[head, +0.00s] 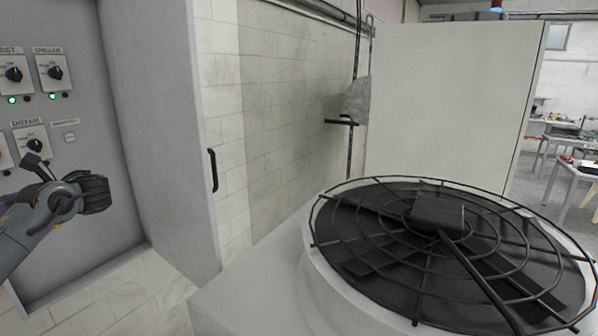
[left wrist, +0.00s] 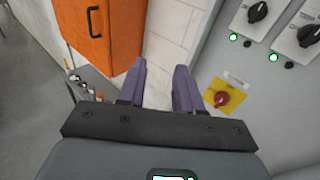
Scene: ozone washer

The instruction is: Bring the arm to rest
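My left arm comes in from the left in the head view, and its gripper (head: 95,190) hangs in front of the grey control panel (head: 95,235). In the left wrist view the two purple fingers of this gripper (left wrist: 166,88) stand apart with a clear gap between them. Nothing is held in the gap; white tiled wall shows through it. My right gripper is in neither view.
The panel carries black rotary knobs (head: 55,72) and lit green lamps. A red button on a yellow plate (left wrist: 221,99) and an orange cabinet (left wrist: 106,35) show in the wrist view. A large fan under a wire guard (head: 438,214) fills the right foreground.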

